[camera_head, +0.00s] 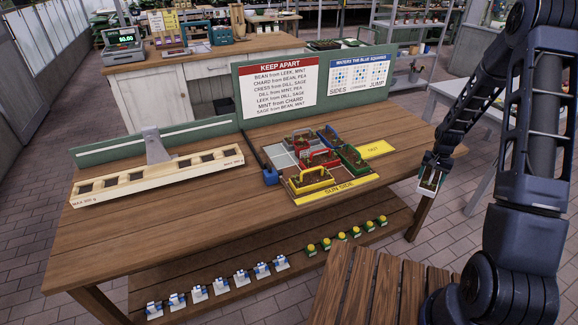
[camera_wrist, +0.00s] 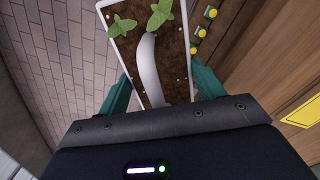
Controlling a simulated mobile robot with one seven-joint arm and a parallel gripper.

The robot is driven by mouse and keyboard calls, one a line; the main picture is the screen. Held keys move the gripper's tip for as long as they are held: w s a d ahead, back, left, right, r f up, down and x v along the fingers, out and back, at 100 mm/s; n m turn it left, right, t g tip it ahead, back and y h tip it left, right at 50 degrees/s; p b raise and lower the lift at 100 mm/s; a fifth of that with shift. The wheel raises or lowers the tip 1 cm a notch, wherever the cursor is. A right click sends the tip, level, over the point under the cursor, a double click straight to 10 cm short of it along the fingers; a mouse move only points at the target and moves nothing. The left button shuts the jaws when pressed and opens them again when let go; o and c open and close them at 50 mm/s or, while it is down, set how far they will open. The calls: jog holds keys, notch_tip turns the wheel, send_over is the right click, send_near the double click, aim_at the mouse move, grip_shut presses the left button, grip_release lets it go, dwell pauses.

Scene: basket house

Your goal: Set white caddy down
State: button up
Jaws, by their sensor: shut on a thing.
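The white caddy (camera_head: 429,187) hangs from my gripper (camera_head: 433,172) just off the right end of the wooden bench (camera_head: 190,225). In the wrist view the white caddy (camera_wrist: 183,22) holds dark soil and green seedlings, and its pale curved handle (camera_wrist: 148,65) runs between my teal fingers. My gripper (camera_wrist: 160,88) is shut on that handle. The caddy's near end is hidden behind the gripper body.
A gridded tray (camera_head: 315,196) with red, blue, green and yellow caddies stands on the bench, beside a yellow strip (camera_head: 376,149). A slotted wooden rack (camera_head: 158,178) lies at left. A slatted wooden surface (camera_head: 375,290) is in front. The bench's front middle is clear.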

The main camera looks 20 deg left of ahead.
jog(key=shift+m, duration=0.8)
jog(key=a+r, duration=0.3)
jog(key=r, duration=0.1)
jog(key=shift+s+a+r, duration=0.2)
jog(key=shift+a+r, duration=0.05)
jog(key=shift+a, duration=0.15)
jog(key=a+r+n, duration=0.3)
jog(key=a+r, duration=0.1)
jog(key=a, duration=1)
jog(key=a+r+n, duration=0.4)
jog(key=a, duration=1)
jog(key=s+a+r+n, duration=0.2)
jog(key=s+a+r, duration=0.15)
jog(key=a, duration=0.55)
jog(key=s+a+r+n, duration=0.25)
jog(key=s+a, duration=0.25)
jog(key=a, duration=0.4)
jog(key=s+a+r+n, duration=0.2)
jog(key=s+a+r, duration=0.25)
jog(key=a, duration=0.45)
jog(key=shift+m, duration=0.25)
jog(key=f, duration=2)
jog(key=shift+s, duration=0.2)
jog(key=shift+f, duration=0.1)
